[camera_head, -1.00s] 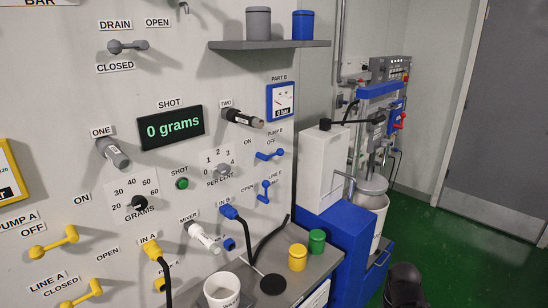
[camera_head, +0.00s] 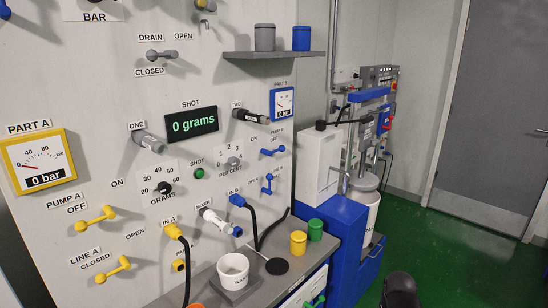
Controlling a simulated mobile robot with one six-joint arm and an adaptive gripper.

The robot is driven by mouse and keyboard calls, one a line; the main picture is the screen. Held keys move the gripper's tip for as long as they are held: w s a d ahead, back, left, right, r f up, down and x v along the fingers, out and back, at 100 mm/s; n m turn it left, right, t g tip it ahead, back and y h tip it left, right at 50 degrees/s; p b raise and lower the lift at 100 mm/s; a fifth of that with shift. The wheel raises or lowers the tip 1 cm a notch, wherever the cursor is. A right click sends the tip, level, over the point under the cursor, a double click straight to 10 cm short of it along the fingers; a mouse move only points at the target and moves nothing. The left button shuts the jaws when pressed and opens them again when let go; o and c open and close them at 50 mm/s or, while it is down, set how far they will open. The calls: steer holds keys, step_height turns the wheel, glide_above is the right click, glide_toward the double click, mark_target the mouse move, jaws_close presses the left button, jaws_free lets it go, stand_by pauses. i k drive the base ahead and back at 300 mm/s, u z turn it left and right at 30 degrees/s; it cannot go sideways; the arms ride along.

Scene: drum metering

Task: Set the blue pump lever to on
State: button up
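The blue pump lever (camera_head: 273,152) is on the wall panel below the PUMP B label, right of centre. It lies nearly level, its right end slightly raised, just under the word OFF; the word ON is to the upper left. Nothing touches it. A second blue lever (camera_head: 267,184), by the LINE B label, stands nearly upright below it. The blue-framed PART B gauge (camera_head: 283,104) above reads 0 bar. My gripper's fingers are not in view; only a dark rounded part, apparently mine, shows at the bottom right.
A grey shelf (camera_head: 280,54) with a grey and a blue pot juts out above the gauge. A counter with a white cup (camera_head: 233,268) is below the panel. A white and blue machine (camera_head: 340,225) stands to the right. Green floor (camera_head: 445,255) is clear farther right.

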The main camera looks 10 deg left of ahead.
mark_target(282, 148)
steer(key=k, duration=0.15)
steer(key=u, duration=0.45)
steer(key=i, duration=1.15)
steer(key=z, duration=0.2)
